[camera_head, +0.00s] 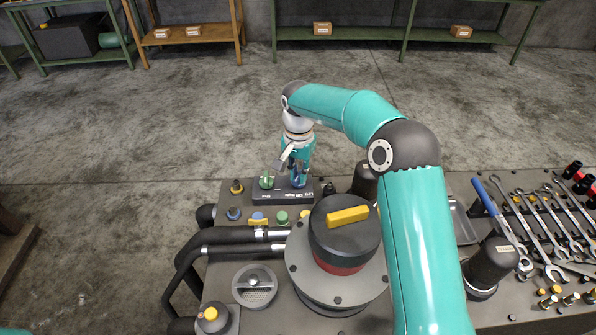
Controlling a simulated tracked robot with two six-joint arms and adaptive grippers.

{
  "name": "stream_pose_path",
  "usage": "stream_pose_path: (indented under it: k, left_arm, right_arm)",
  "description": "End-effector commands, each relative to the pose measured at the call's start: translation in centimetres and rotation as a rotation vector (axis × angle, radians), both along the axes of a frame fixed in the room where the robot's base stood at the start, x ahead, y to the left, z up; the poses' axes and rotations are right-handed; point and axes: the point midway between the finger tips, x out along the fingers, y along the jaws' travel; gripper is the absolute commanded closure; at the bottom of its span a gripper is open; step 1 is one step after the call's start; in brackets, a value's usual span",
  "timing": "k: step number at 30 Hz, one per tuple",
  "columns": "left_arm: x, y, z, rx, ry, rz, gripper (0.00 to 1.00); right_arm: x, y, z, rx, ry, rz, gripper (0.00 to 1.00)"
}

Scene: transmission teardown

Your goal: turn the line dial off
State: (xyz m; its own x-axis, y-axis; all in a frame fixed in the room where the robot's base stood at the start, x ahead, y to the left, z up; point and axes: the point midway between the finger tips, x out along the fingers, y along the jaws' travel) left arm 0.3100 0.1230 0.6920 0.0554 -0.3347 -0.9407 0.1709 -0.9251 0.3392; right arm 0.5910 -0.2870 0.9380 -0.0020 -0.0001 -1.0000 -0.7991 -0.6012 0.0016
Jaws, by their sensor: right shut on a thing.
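A small dark control box (262,196) stands at the back of the dark bench. It carries a green dial (267,181) on the left and a blue dial (298,179) on the right; small white lettering on its front is too small to read surely. My right gripper (296,171) reaches down from above and is shut on the blue dial, its fingers partly covering it. The green dial stands free just left of the fingers. Which way the blue dial points is hidden. My left gripper is out of view.
A large black cap with a yellow bar (347,216) stands in front of the box. Small coloured knobs (282,216) sit between them. Black hoses (215,250) run at left. Wrenches (535,220) lie at right. Shelves line the back wall.

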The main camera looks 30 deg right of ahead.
Motion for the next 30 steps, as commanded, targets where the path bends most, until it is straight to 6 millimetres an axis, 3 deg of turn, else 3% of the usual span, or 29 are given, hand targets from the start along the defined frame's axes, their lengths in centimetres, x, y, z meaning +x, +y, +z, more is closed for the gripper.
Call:
stream_pose_path:
  k: [15, 30]
  left_arm:
    - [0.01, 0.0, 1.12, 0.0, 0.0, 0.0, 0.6]
    - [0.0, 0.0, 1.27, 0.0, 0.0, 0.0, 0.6]
  right_arm:
    - [0.19, 0.08, 0.22, 0.001, -0.006, 0.385, 1.0]
    - [0.25, 0.1, 0.2, -0.001, -0.009, 0.478, 1.0]
